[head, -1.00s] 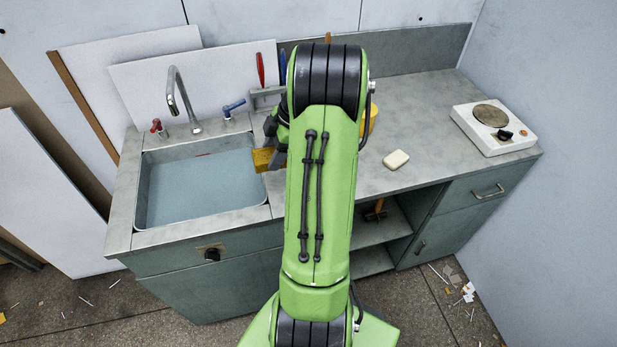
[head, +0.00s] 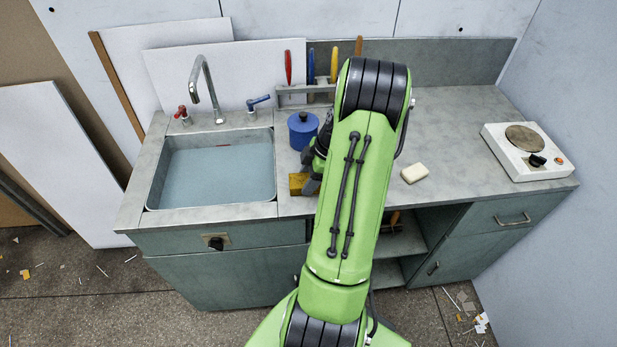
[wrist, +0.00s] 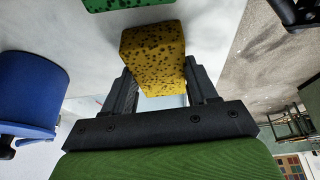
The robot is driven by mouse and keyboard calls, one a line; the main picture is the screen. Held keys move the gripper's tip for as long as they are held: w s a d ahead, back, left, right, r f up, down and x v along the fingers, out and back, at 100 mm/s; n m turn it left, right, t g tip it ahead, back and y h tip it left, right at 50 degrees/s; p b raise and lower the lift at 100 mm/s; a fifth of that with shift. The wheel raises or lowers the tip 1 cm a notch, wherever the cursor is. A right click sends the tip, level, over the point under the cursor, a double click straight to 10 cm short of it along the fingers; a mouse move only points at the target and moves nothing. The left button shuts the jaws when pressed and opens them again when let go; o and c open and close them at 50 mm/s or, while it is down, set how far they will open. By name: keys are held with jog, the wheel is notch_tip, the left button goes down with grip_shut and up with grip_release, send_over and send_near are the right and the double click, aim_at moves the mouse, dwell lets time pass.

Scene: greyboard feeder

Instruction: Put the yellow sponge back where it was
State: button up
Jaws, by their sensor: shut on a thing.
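The yellow sponge (head: 298,184) shows just left of my arm, by the counter's front strip right of the sink. In the wrist view the sponge (wrist: 153,55) is a speckled block between both fingers. My gripper (wrist: 160,82) is shut on it; in the head view the gripper (head: 311,182) is partly hidden by my arm. I cannot tell whether the sponge touches the counter. A blue lidded pot (head: 303,130) stands behind the gripper, and the pot (wrist: 30,88) is at the left in the wrist view.
The sink (head: 212,180) holds water, with a tap (head: 206,88) behind. A tool rack (head: 292,95) stands at the back. White soap (head: 415,173) and a hotplate (head: 527,150) are to the right. A green object (wrist: 125,4) shows at the wrist view's top edge. My arm hides the middle counter.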

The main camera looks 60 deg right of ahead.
jog(key=shift+f, duration=0.1)
jog(key=o, duration=1)
